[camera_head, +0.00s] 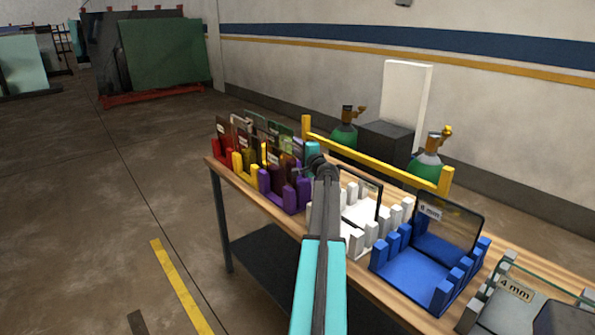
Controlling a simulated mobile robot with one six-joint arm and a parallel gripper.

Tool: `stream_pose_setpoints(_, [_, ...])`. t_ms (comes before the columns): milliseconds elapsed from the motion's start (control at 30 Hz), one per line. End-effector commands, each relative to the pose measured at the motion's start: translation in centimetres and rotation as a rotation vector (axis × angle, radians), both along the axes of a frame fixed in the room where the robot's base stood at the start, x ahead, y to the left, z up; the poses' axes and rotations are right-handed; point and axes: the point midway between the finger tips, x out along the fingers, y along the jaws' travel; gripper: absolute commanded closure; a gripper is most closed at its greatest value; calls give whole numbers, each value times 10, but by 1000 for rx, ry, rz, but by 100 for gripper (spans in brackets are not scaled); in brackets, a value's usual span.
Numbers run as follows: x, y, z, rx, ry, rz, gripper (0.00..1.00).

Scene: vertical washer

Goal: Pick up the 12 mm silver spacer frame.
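My arm reaches from the bottom centre to the racks on the workbench. Its far end, with my gripper (314,166), is small and dark near the purple rack (292,200); I cannot make out the fingers or whether they hold anything. A thin dark-edged rectangular frame (379,204) stands in the white rack (354,243), just right of my arm, which hides part of that rack. I cannot tell whether it is the 12 mm silver spacer frame. No 12 mm label is readable, and no frame is clearly silver.
The wooden workbench (262,207) also holds red (223,157), yellow (238,164) and blue (405,267) racks with panes. A yellow rail (375,157) runs behind. Floor at left is open.

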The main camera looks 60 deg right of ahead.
Motion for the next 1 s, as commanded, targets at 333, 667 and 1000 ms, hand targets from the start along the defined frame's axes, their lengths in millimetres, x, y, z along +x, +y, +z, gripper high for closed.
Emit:
stream_pose_setpoints(333, [0,0,0,0,0,0,100])
stream_pose_setpoints(667, [0,0,0,0,0,0,100])
stream_pose_setpoints(1000, [1,0,18,-1,0,1,100])
